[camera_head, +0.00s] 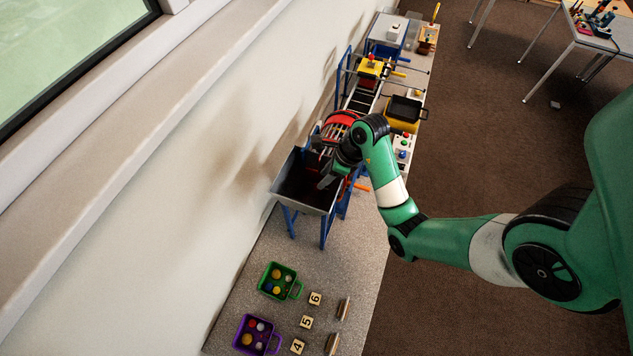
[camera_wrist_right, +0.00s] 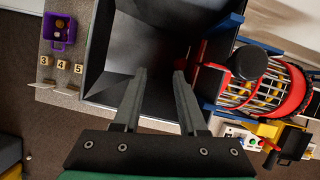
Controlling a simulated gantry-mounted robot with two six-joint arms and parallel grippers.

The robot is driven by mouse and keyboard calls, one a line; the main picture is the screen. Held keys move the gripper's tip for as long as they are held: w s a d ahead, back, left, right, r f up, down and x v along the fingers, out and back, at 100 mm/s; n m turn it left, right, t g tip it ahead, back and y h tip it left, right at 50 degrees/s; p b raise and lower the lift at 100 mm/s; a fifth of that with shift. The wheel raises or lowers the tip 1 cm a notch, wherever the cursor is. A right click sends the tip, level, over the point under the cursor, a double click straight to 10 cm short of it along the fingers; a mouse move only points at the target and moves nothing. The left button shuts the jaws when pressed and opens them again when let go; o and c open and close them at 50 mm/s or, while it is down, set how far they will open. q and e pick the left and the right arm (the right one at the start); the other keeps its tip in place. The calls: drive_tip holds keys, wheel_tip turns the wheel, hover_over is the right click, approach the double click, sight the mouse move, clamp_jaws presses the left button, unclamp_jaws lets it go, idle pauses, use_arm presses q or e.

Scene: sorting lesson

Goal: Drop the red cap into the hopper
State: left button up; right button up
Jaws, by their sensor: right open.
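The hopper (camera_head: 312,199) is a grey, dark-lined tray on blue legs at the near end of the machine. It fills the upper middle of the right wrist view (camera_wrist_right: 134,50). My right gripper (camera_head: 326,182) is over the hopper's mouth. In the right wrist view its two fingers (camera_wrist_right: 160,75) are apart with nothing between them. I cannot make out a red cap in the gripper or in the hopper's dark inside. My left gripper is not in view.
A red caged drum (camera_head: 341,121) adjoins the hopper; it also shows in the right wrist view (camera_wrist_right: 298,92). A green bin (camera_head: 265,282) and a purple bin (camera_head: 241,330) hold small round pieces. Number blocks (camera_head: 306,322) lie beside them. Bench is clear between hopper and bins.

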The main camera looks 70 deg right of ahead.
drive_tip(key=p+v, duration=0.2)
drive_tip(key=v, duration=0.1)
drive_tip(key=shift+s+r, duration=0.1)
